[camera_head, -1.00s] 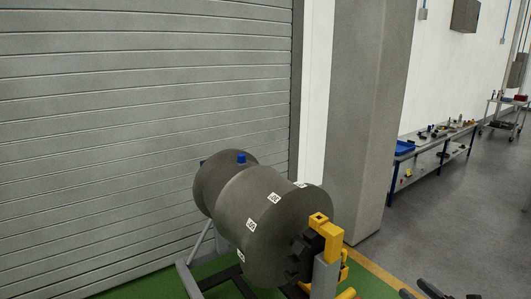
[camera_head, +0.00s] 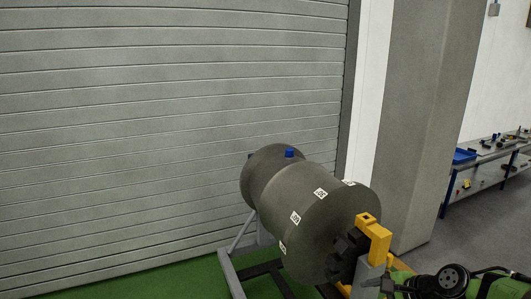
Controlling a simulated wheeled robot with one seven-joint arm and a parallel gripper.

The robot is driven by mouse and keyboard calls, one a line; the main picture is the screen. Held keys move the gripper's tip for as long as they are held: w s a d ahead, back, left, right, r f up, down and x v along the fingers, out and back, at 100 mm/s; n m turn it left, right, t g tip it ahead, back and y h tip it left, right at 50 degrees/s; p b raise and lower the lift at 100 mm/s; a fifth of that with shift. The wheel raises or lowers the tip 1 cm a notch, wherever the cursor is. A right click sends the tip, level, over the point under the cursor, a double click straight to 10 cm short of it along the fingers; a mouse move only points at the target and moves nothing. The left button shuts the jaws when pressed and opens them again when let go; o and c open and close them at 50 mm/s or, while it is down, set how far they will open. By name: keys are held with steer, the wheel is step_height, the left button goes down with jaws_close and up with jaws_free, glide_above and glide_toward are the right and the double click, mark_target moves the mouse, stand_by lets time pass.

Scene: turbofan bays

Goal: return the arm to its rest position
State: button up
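Dark jointed parts (camera_head: 450,279) with a round black cap stand at the lower right edge of the head view. They look like part of my arm, partly cut off by the frame's bottom edge. A thin dark piece reaches left from them, close to the foot of the yellow bracket in the picture. I cannot make out the gripper's fingertips or whether they hold anything. A grey turbofan body (camera_head: 312,232) with white marker tags and a blue cap (camera_head: 289,153) lies on a stand (camera_head: 231,274) left of these parts.
A yellow bracket (camera_head: 378,240) stands at the engine's right end. A grey shutter (camera_head: 150,120) fills the left behind the engine. A grey pillar (camera_head: 425,130) stands right of it. A workbench with a blue tray (camera_head: 464,156) is at the far right. Green floor (camera_head: 120,290) is clear at lower left.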

steer(key=s+a+r+n+g+h+b, duration=0.1)
steer(key=s+a+r+n+g+h, duration=0.15)
steer(key=s+a+n, duration=0.5)
steer(key=s+a+r+n+h, duration=0.1)
steer(key=s+a+n, duration=0.1)
steer(key=s, duration=0.3)
steer(key=s+a+r+n+t+b, duration=0.1)
steer(key=s+a+n, duration=0.1)
steer(key=s+n, duration=0.2)
steer(key=s+a+r+n+h+b, duration=0.1)
steer(key=s+a+n, duration=0.1)
steer(key=s, duration=0.5)
steer(key=shift+r+n+h, duration=0.25)
steer(key=shift+n+h, duration=0.1)
steer(key=shift+n, duration=0.3)
